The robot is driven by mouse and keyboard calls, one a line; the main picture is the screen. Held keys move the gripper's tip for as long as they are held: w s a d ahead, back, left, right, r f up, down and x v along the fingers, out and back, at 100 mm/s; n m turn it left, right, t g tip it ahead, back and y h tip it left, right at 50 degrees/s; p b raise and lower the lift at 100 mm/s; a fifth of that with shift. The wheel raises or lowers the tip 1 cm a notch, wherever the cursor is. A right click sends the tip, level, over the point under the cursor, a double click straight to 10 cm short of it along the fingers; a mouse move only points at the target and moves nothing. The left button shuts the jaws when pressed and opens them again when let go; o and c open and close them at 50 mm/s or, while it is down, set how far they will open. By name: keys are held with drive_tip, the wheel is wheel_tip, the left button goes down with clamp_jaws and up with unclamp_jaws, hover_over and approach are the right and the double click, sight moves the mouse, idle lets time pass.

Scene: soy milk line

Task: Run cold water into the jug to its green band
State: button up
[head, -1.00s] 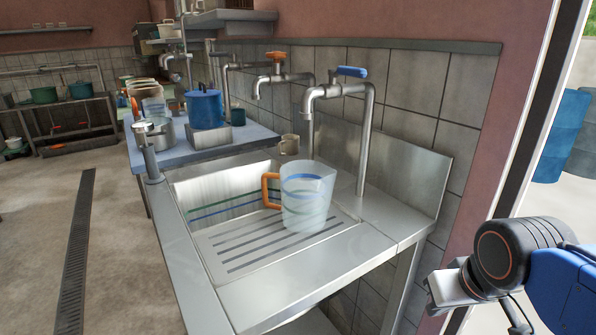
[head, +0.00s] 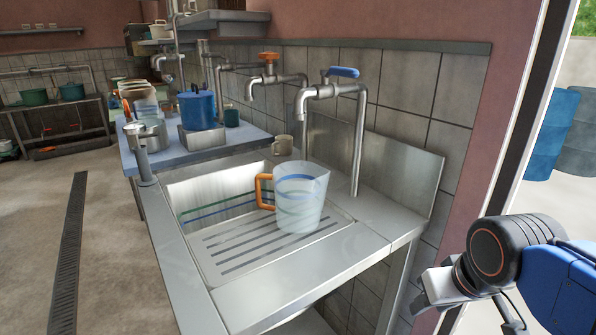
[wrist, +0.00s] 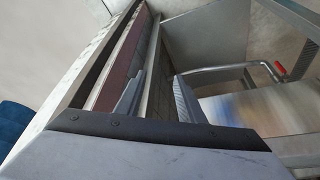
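The jug (head: 300,207) is translucent, with an orange handle (head: 264,190), a blue band near its rim and a green band lower down. It stands upright on the slotted floor of the steel sink (head: 205,295). The tap with the blue lever (head: 342,72) has its spout above the jug in the head view, and no stream shows. The tap with the orange handle (head: 270,57) is behind it to the left. My gripper (head: 432,290) is at the lower right, well away from the jug. In the wrist view its fingers (wrist: 160,88) stand apart with nothing between them.
A blue table (head: 190,153) left of the sink holds a blue pot (head: 197,108), a cup and other vessels. A beige mug (head: 282,145) stands behind the sink. A doorway with blue barrels (head: 570,135) is at right. Floor left of the sink is clear.

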wheel_tip(320, 180, up, 7)
idle(0.7)
drive_tip(key=v, duration=1.7)
drive_tip(key=s+f+x, duration=0.1)
drive_tip(key=s+x, duration=0.1)
drive_tip(key=x, duration=2.1)
drive_tip(key=shift+s+f, duration=0.2)
drive_tip(key=shift+f, duration=0.1)
drive_tip(key=shift+c, duration=0.4)
